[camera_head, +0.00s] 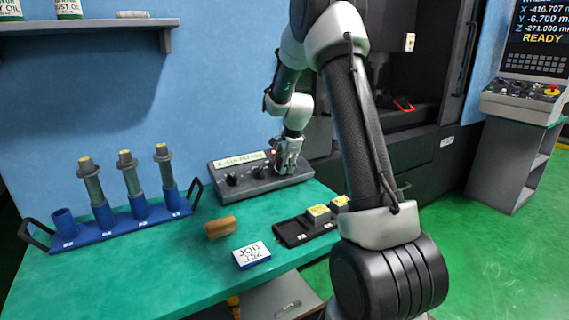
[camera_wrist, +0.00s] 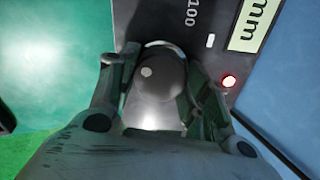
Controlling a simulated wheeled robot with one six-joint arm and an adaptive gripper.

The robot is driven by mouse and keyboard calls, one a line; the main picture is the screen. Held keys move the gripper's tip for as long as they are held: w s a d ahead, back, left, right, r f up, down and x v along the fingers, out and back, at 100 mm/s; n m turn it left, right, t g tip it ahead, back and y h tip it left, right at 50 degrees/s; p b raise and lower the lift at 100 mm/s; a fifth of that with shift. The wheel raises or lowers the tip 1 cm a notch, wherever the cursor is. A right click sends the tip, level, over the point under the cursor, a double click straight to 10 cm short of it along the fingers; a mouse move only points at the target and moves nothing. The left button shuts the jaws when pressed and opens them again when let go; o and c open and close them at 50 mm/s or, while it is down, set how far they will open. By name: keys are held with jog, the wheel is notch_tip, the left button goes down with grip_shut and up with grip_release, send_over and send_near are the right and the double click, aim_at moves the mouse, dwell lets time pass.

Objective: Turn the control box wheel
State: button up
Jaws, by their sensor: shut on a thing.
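The control box (camera_head: 255,181) is a dark grey box on the green table, against the blue wall, with a pale readout and several knobs on top. My gripper (camera_head: 288,158) is at the right end of the box, reaching down from above. In the wrist view, my gripper (camera_wrist: 160,95) has its two fingers on either side of the dark round wheel (camera_wrist: 158,75), shut on it. The wheel has a pale dot on its top. The box face (camera_wrist: 185,25) beside it shows the marking "100", a white mark and a lit red lamp (camera_wrist: 229,81). In the head view, my gripper hides the wheel.
A blue rack (camera_head: 125,222) with several upright cylindrical tools stands at the left. A dark machine (camera_head: 430,150) and a console (camera_head: 520,100) stand at the right.

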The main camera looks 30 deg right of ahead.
jog(key=shift+m, duration=0.6)
jog(key=o, duration=1.1)
jog(key=shift+c, duration=0.2)
jog(key=shift+r, duration=0.1)
jog(key=v, duration=1.1)
jog(key=shift+s+r, duration=0.25)
jog(key=shift+r, duration=0.1)
